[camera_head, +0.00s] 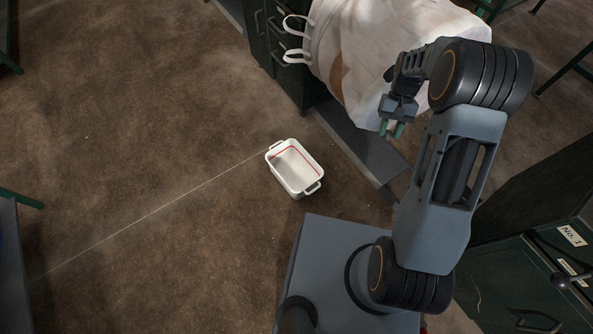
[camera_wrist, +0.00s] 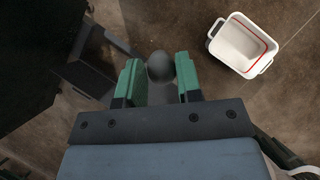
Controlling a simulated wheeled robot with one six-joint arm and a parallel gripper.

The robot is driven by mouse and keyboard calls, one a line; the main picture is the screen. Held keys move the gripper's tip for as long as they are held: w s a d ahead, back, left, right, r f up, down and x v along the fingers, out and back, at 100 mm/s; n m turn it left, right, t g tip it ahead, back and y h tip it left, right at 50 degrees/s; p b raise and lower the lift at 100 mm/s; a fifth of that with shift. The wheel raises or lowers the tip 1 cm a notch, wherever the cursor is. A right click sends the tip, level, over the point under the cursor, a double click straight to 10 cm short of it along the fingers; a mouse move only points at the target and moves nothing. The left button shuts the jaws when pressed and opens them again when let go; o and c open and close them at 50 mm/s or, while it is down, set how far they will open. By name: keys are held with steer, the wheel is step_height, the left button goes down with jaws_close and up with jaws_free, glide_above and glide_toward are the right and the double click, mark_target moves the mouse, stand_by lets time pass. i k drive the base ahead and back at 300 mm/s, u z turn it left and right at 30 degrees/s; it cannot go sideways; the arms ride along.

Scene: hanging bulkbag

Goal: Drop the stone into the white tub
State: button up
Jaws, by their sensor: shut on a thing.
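The white tub (camera_head: 293,170) stands on the floor, left of my gripper (camera_head: 392,129) in the head view. It is a rectangular tub with two end handles and a red line around its inside, and it looks empty. In the wrist view the tub (camera_wrist: 236,46) is at the upper right, apart from the gripper. The stone (camera_wrist: 160,67) is dark grey and rounded. It sits between the green fingertips of my gripper (camera_wrist: 160,80), which is shut on it. I cannot make out the stone in the head view.
A large white bulk bag (camera_head: 385,40) with loops hangs behind my gripper at the top. A dark drawer cabinet (camera_head: 280,50) and a low grey ledge (camera_head: 362,150) are beside it. Another cabinet (camera_head: 530,275) stands at lower right. The brown floor (camera_head: 130,150) left of the tub is clear.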

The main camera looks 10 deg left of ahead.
mark_target(290, 158)
steer(key=u, duration=0.55)
steer(key=k, duration=1.2)
steer(key=u, duration=1.2)
steer(key=i, duration=0.75)
steer(key=u, duration=0.5)
steer(key=i, duration=0.95)
steer(key=z, duration=0.95)
steer(key=i, duration=0.85)
steer(key=z, duration=0.8)
